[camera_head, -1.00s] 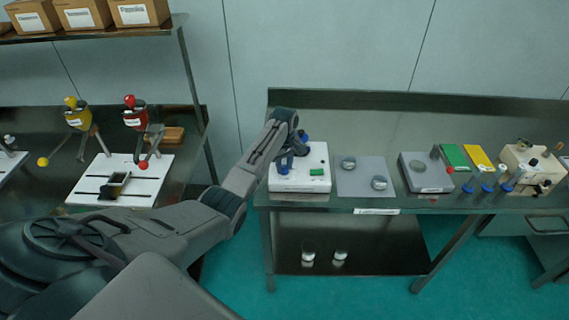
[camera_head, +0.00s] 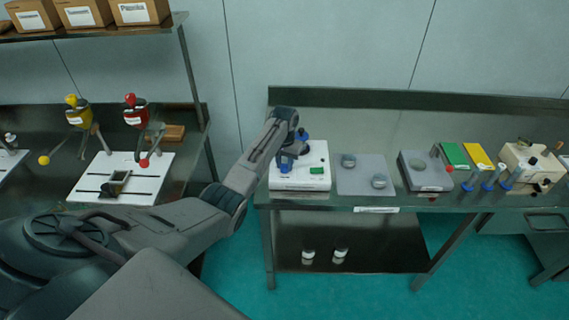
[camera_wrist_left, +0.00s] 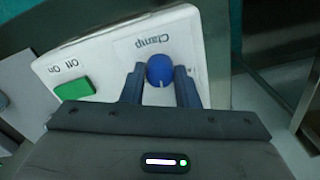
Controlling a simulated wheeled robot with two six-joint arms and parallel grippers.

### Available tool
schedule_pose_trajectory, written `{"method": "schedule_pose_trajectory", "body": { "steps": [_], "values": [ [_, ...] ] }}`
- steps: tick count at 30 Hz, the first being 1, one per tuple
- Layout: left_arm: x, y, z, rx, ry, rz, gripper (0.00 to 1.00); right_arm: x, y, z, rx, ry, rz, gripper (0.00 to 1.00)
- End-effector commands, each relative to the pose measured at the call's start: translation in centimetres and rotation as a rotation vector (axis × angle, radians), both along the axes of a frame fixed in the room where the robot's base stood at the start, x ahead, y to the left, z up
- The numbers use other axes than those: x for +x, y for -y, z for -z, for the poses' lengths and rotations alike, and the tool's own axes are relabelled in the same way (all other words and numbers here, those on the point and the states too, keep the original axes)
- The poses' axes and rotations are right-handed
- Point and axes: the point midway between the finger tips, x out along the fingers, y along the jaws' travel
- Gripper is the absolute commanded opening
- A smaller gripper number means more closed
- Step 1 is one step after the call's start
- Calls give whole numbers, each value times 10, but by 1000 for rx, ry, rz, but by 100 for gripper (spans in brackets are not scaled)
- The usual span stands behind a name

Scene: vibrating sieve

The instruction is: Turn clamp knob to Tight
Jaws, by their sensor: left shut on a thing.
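The white sieve base (camera_head: 318,160) stands on the steel bench, under the end of my left arm. In the left wrist view its white top (camera_wrist_left: 110,52) carries a blue clamp knob (camera_wrist_left: 160,69) beside the word "Clamp", which appears upside down. A white mark shows on the knob's near edge. My left gripper (camera_wrist_left: 161,82) is shut on the blue knob, one finger on each side. In the head view the left gripper (camera_head: 287,160) is at the left part of the base. A green switch (camera_wrist_left: 74,88) lies near the "Off On" print. My right gripper is not in view.
Right of the base are a grey mat (camera_head: 362,185) with two small round items, a grey scale-like device (camera_head: 426,171), green and yellow pads, blue-handled tools and a cream machine (camera_head: 532,166). A left bench holds a white board (camera_head: 120,180) with red and yellow stands.

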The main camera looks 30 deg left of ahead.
Motion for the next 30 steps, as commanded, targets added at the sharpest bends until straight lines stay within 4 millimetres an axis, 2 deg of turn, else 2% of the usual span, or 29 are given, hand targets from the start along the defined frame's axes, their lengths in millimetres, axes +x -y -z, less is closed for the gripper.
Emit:
{"method": "schedule_pose_trajectory", "body": {
  "steps": [18, 30],
  "values": [
    [2, 0, -2, 3, 4, 578, 5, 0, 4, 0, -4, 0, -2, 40],
    [2, 0, -2, 2, 4, 854, 5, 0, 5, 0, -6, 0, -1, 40]
  ]
}}
